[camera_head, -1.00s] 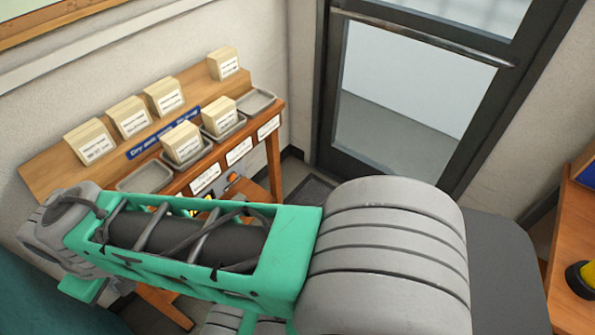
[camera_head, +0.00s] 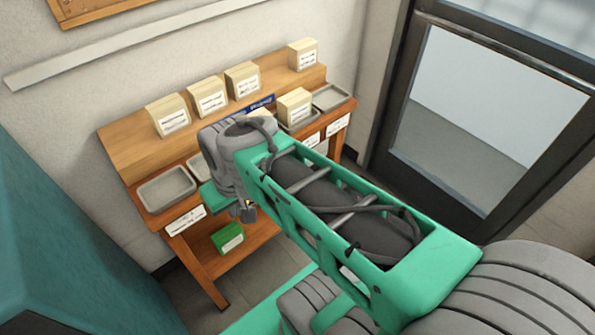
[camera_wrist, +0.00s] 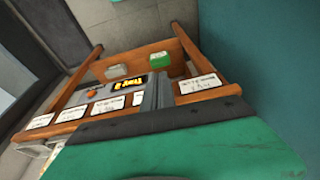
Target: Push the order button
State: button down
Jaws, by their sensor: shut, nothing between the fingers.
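The order button looks like a small orange button (camera_wrist: 92,95) on the grey control panel, left of a lit display (camera_wrist: 130,84) reading "Tray 2" in the wrist view. In the head view my arm hides the button and panel. My gripper (camera_wrist: 158,90) shows as two grey fingers, closed together and empty, right of the display in the wrist view. The button lies to the left of the fingers, apart from them in the picture. In the head view, the gripper tip (camera_head: 249,211) is partly visible in front of the bench, below my wrist.
The wooden bench (camera_head: 128,152) carries several card stacks and grey trays (camera_head: 166,188). A green box (camera_head: 228,237) sits on its lower shelf, also in the wrist view (camera_wrist: 157,65). A glass door (camera_head: 490,120) stands to the right. A teal surface (camera_head: 60,230) fills the left.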

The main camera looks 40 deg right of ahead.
jog(key=w+d+f+m+y+b, duration=0.4)
jog(key=d+f+b, duration=0.3)
jog(key=d+f, duration=0.6)
jog(key=s+d+f+m+t+b, duration=0.1)
jog(key=s+d+f+m+t, duration=0.1)
jog(key=d, duration=0.5)
jog(key=s+d+f+m+t+b, duration=0.2)
jog(key=d+f+m+t, duration=0.2)
jog(key=d, duration=0.4)
jog(key=shift+s+m+b, duration=0.3)
jog(key=shift+d+f, duration=0.1)
jog(key=w, duration=0.9)
jog(key=shift+b, duration=0.4)
